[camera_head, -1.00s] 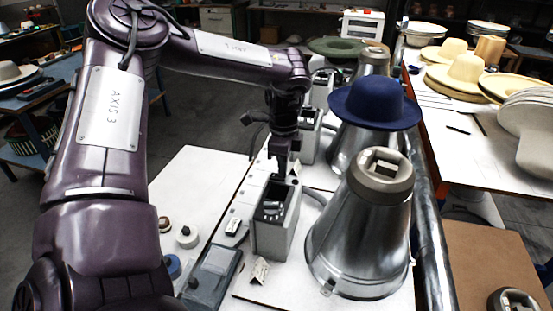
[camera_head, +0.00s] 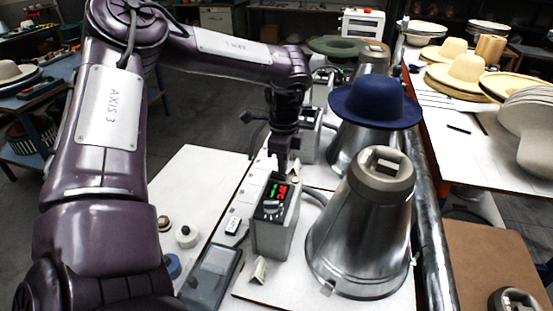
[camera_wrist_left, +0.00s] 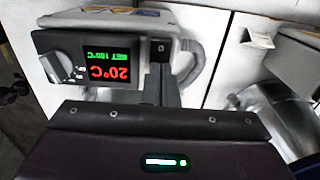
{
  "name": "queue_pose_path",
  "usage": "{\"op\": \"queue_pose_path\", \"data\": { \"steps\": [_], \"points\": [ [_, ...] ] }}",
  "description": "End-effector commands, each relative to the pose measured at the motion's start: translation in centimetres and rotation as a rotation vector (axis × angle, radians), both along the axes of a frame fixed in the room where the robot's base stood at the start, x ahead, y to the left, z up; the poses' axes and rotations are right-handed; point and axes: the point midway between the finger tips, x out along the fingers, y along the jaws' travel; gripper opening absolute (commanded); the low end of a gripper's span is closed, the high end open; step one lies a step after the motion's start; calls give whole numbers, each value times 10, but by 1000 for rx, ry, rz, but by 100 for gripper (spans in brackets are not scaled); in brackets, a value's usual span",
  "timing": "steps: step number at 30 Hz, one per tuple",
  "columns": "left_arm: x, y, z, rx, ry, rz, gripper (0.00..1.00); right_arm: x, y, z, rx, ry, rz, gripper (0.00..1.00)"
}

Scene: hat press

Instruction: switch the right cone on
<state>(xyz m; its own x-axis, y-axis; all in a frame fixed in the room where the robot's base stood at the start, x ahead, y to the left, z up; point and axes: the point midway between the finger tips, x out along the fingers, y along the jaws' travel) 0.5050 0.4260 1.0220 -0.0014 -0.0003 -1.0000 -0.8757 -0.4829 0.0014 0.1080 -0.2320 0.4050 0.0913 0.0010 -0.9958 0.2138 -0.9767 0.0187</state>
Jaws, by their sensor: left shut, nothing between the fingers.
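The nearest bare metal cone (camera_head: 362,235) stands at the right of the white bench in the head view. Its grey control box (camera_head: 275,222) stands just left of it. The box's display is lit, with green and red figures; in the left wrist view the display (camera_wrist_left: 107,64) reads 20°C in red under a green set line of 180°C. A knob (camera_wrist_left: 62,66) sits beside it. My left gripper (camera_head: 282,166) is shut and empty, pointing down at the box's far end. Its fingertips are at or very close to the small switch (camera_wrist_left: 160,47); contact is unclear. My right gripper is not in view.
A second cone wearing a blue hat (camera_head: 375,103) stands behind the nearest one, with another control box (camera_head: 309,135) beside it. A metal rail (camera_head: 427,220) runs along the right. A grey device (camera_head: 212,272) and small round items lie at the left.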

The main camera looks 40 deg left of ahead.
Motion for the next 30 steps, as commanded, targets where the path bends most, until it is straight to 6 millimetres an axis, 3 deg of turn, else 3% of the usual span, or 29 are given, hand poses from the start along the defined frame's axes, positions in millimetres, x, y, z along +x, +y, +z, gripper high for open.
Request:
{"op": "queue_pose_path", "data": {
  "steps": [19, 30],
  "points": [
    [0, 0, 55, 0, -1, -1, 0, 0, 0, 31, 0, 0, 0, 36],
    [0, 0, 58, -1, 0, 0, 0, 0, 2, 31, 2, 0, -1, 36]
  ]
}}
